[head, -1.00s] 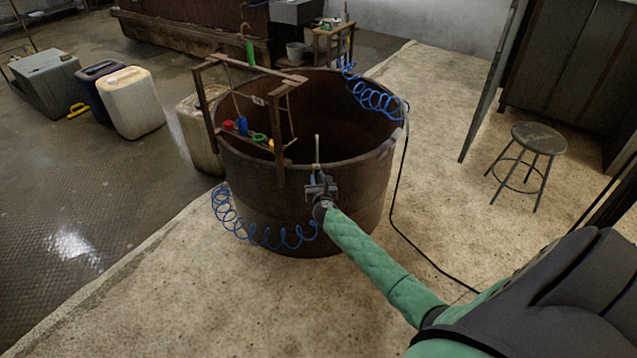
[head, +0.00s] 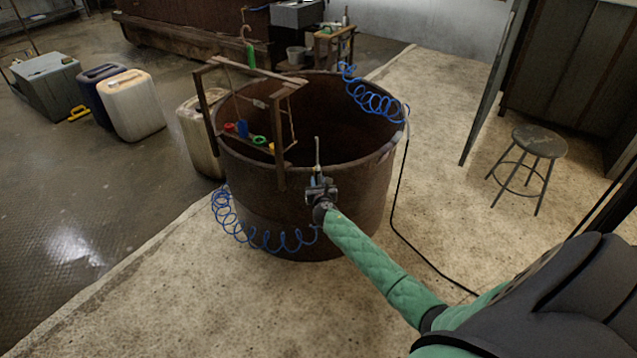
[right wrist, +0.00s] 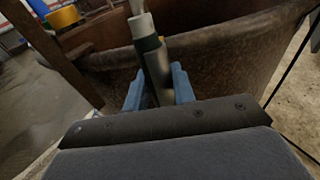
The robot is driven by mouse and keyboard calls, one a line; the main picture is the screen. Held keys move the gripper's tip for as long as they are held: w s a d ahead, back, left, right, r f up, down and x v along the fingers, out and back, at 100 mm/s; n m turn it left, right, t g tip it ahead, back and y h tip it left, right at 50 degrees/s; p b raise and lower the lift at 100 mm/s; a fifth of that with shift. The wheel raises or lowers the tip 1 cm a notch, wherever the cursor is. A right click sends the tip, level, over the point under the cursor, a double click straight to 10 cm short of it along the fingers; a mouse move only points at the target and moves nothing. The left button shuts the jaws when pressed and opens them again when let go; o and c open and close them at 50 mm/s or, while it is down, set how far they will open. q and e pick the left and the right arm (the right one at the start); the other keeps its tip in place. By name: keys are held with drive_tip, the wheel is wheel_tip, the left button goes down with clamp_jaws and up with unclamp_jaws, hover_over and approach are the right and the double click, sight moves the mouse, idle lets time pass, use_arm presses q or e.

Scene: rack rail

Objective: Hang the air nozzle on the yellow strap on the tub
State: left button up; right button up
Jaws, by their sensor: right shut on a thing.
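The tub (head: 345,215) is large, round and rusty brown, standing on the concrete floor. My right gripper (head: 319,180) is at the tub's near side, just outside the wall and below the rim. It is shut on the air nozzle (head: 317,153), which points up. In the right wrist view the nozzle (right wrist: 154,62) stands between the blue fingertips (right wrist: 158,90), with the tub wall (right wrist: 215,62) behind it. My left gripper is not in view.
A wooden rack (head: 280,140) with coloured items stands over the tub's left rim. A coiled blue hose (head: 265,238) hangs at the front, another (head: 375,100) at the back right. Jerrycans (head: 132,105) stand left, a stool (head: 538,142) right. The front floor is clear.

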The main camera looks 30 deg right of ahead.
drive_tip(key=shift+f+b, duration=0.45)
drive_tip(key=shift+f, duration=0.2)
drive_tip(key=shift+f+b, duration=0.3)
drive_tip(key=shift+f, duration=0.05)
drive_tip(key=shift+f+b, duration=0.35)
drive_tip(key=shift+f, duration=0.1)
drive_tip(key=shift+f, duration=0.35)
drive_tip(key=o, duration=0.8)
